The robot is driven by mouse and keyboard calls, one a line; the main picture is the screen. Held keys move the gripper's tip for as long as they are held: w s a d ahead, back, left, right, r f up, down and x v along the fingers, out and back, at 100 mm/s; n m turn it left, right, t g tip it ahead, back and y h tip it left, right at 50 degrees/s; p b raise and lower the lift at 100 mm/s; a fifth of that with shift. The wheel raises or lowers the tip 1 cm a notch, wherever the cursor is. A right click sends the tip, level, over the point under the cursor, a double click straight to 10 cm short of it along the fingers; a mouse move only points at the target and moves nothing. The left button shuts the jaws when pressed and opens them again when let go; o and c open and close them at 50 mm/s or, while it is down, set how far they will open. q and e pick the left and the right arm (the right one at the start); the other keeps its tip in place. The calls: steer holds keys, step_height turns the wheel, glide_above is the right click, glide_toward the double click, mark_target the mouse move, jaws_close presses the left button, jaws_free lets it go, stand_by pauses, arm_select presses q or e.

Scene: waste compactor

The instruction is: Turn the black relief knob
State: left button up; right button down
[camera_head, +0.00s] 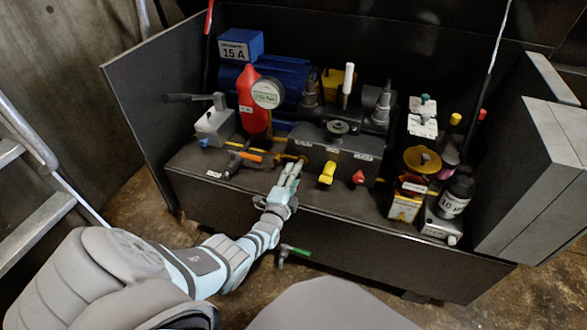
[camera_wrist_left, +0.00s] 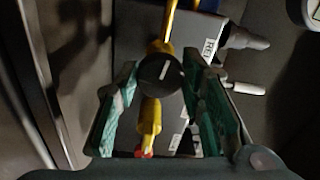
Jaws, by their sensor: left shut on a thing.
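The black relief knob (camera_wrist_left: 160,73) is round with a white line across its face, and shows between my left fingertips in the left wrist view. My left gripper (camera_head: 292,170) reaches the front left end of the dark valve block (camera_head: 345,160) in the head view and covers the knob there. In the left wrist view my left gripper (camera_wrist_left: 161,70) is shut on the knob, one finger on each side. The white line tilts slightly from upright in that view. My right gripper is not in view.
A yellow knob (camera_head: 327,172) and a red knob (camera_head: 358,177) stand right of my gripper on the block front. An orange-handled valve (camera_head: 247,156) is to the left. A round gauge (camera_head: 267,93) stands behind. A green-handled tool (camera_head: 292,250) is below the bench edge.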

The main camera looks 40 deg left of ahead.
arm_select(q)
steer(key=o, duration=1.1)
steer(key=v, duration=1.2)
